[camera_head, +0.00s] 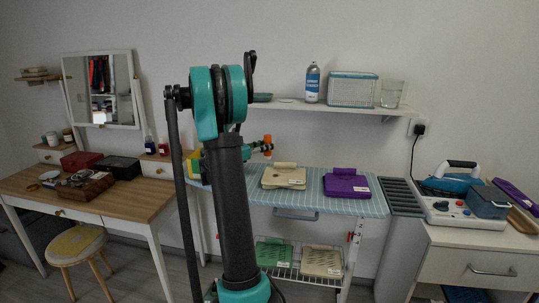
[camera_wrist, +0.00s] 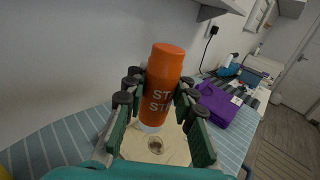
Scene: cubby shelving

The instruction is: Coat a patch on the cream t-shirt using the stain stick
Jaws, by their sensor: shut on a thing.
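My gripper (camera_head: 258,147) is shut on the orange stain stick (camera_head: 267,142). In the wrist view the gripper (camera_wrist: 160,88) holds the stick (camera_wrist: 164,72) between its dark fingers, its lettering partly hidden and its pale end pointing down. The cream t-shirt (camera_head: 284,178) lies folded on the blue striped board; it also shows in the wrist view (camera_wrist: 178,150). A round brown stain (camera_wrist: 155,146) is on it, just below the stick's pale end. In the head view the stick appears above the shirt's back left, apart from it.
A folded purple garment (camera_head: 346,185) lies right of the cream shirt on the striped board (camera_head: 312,204). A shelf (camera_head: 330,106) with a bottle (camera_head: 312,83), a basket and a glass hangs above. A yellow thing (camera_head: 193,164) is partly hidden at the board's left.

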